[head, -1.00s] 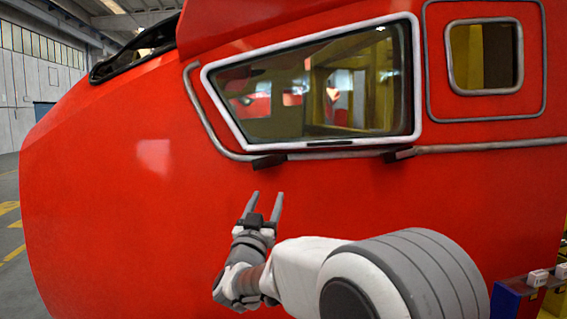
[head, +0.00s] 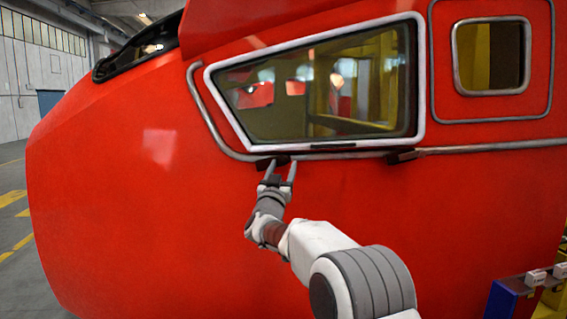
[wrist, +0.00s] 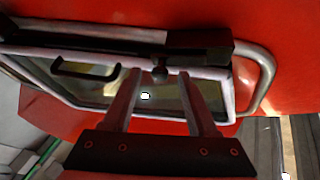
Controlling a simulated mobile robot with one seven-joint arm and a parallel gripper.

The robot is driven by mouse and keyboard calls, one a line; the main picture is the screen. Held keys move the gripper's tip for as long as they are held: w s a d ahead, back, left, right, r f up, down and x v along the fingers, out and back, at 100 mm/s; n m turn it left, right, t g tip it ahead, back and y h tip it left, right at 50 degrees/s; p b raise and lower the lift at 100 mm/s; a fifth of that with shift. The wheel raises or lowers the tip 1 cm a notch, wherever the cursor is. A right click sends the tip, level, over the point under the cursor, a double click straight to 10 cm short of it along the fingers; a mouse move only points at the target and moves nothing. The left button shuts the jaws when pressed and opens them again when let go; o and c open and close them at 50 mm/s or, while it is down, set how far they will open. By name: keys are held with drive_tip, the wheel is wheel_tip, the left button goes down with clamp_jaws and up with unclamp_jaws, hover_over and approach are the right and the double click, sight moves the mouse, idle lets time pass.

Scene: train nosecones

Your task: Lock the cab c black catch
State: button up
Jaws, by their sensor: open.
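A small black catch (head: 272,161) sits under the lower left part of the white window frame on the red cab. A second black catch (head: 403,157) sits under the frame's lower right corner. No label shows which cab this is. My gripper (head: 280,170) is open, with its fingertips at the left catch. The fingers partly cover that catch in the head view, and contact cannot be told. In the wrist view my gripper (wrist: 160,84) has nothing between its fingers. A dark block with a long bar (wrist: 205,42) lies just beyond the fingertips there.
A grey pipe (head: 215,120) curves around the window's left side and runs along below it. The window glass (head: 310,95) shows a dark handle (wrist: 85,70) in the wrist view. The red cab side (head: 130,210) left of my arm is clear.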

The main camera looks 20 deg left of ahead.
drive_tip(key=shift+w+r, duration=0.15)
drive_tip(key=shift+w, duration=0.25)
clamp_jaws()
